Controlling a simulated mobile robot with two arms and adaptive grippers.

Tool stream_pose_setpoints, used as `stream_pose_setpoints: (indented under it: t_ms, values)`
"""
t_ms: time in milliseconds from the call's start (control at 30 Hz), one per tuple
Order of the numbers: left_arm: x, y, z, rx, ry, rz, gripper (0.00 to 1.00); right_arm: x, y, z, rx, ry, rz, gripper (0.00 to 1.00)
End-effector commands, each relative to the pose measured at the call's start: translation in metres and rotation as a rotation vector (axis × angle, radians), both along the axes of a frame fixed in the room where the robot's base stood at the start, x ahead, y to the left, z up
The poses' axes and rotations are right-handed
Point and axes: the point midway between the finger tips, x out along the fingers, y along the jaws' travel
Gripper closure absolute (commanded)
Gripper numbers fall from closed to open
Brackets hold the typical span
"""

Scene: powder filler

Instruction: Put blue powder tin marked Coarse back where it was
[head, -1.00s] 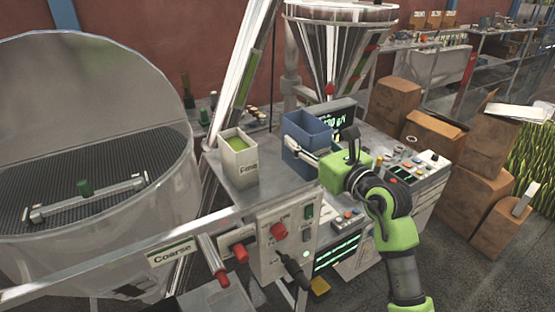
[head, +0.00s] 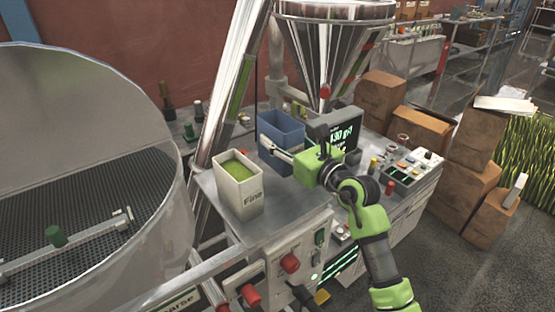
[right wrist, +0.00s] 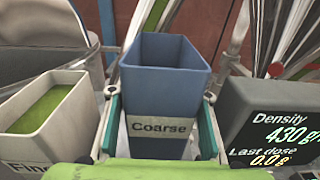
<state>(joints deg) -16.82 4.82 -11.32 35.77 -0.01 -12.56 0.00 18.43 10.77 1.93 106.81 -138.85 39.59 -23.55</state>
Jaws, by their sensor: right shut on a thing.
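The blue powder tin marked Coarse (head: 282,129) is upright at the back of the metal worktop, and its label reads clearly in the right wrist view (right wrist: 165,90). My right gripper (head: 276,146) is shut on it, one finger along each side. The inner walls of the tin that show are bare; its bottom is hidden. I cannot tell whether its base touches the worktop. The white tin marked Fine (head: 239,186), filled with green powder, stands to its left on the worktop (head: 282,207). My left gripper is not in view.
A density display (head: 345,133) stands close to the right of the blue tin. A steel funnel (head: 330,45) hangs above and behind. A large round sieve drum (head: 165,215) is at the left. Cardboard boxes (head: 415,128) stand at the right.

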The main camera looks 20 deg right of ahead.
Motion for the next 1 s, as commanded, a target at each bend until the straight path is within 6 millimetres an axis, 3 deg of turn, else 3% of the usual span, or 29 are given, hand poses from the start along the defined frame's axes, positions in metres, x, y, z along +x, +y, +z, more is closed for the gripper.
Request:
stream_pose_setpoints:
  t_ms: [267, 467, 633, 833, 867, 900, 1000]
  values:
    - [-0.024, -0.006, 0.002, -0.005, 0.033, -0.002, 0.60, 0.000, 0.000, -0.033, -0.001, 0.002, -0.001, 0.86]
    - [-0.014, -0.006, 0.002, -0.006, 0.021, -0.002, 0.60, 0.000, 0.000, -0.056, -0.001, 0.000, -0.001, 0.86]
    - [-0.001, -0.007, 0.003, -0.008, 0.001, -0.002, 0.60, 0.000, 0.000, -0.057, -0.001, -0.003, -0.001, 0.86]
    - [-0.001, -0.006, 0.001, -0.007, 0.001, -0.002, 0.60, 0.000, 0.000, -0.061, 0.000, -0.002, -0.001, 0.86]
    - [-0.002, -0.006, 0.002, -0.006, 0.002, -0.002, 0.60, 0.000, 0.000, -0.060, 0.000, -0.002, -0.001, 0.47]
    - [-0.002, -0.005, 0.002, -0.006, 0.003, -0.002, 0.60, 0.000, 0.000, -0.059, 0.000, -0.002, -0.001, 0.38]
    - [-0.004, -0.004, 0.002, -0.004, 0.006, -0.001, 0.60, 0.000, 0.000, -0.059, -0.001, -0.001, -0.001, 0.38]
